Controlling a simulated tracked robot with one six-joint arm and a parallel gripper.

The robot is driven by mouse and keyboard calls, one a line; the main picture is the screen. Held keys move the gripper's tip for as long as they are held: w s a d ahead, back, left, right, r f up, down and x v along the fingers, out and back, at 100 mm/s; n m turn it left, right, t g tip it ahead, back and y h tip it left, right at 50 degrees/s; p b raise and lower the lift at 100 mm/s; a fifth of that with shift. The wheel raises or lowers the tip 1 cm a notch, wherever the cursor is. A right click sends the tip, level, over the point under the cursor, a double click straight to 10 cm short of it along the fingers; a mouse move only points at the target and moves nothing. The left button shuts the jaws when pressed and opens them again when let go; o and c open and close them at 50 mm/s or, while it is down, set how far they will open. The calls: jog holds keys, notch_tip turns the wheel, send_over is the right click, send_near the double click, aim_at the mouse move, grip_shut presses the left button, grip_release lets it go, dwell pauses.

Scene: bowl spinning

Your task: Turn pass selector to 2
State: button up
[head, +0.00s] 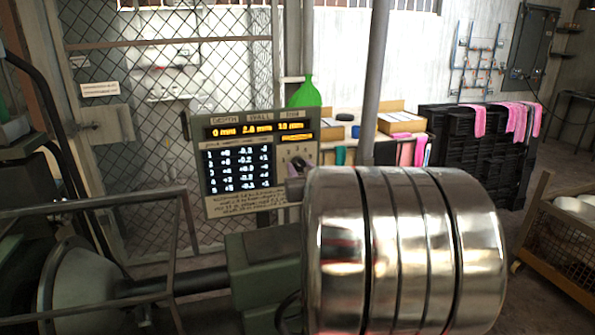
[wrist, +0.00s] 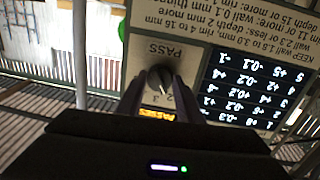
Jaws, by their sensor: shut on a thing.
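The pass selector is a dark round knob (wrist: 159,78) on the grey-green control panel (head: 228,196). In the wrist view, which shows the panel upside down, the knob sits below the word PASS, with small numerals beside it. My gripper (wrist: 159,86) is shut on the knob, one finger on each side. I cannot clearly tell which numeral the knob points at. An orange lit display (wrist: 160,114) shows between the fingers. In the head view the knob (head: 297,164) is at the panel's right side, and a shiny metal drum hides most of my gripper.
The ringed shiny metal drum (head: 400,250) fills the right foreground. Green machinery (head: 262,262) and a metal rail frame (head: 90,206) stand below and left of the panel. A wire mesh screen (head: 150,150) is behind. Black crates (head: 465,150) and a wooden cart (head: 560,240) stand at right.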

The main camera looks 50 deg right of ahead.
jog(key=o, duration=0.7)
jog(key=shift+w+a+f, duration=0.1)
jog(key=shift+a+f, duration=0.05)
jog(key=shift+f, duration=0.3)
jog(key=o, duration=0.3)
jog(key=shift+r, duration=0.25)
jog(key=shift+o, duration=0.2)
jog(key=shift+s+a+r, duration=0.15)
jog(key=shift+s+a, duration=0.05)
jog(key=shift+s, duration=0.25)
jog(key=v, duration=1.2)
jog(key=shift+s+a, duration=0.25)
jog(key=shift+s, duration=0.05)
jog(key=shift+o, duration=0.2)
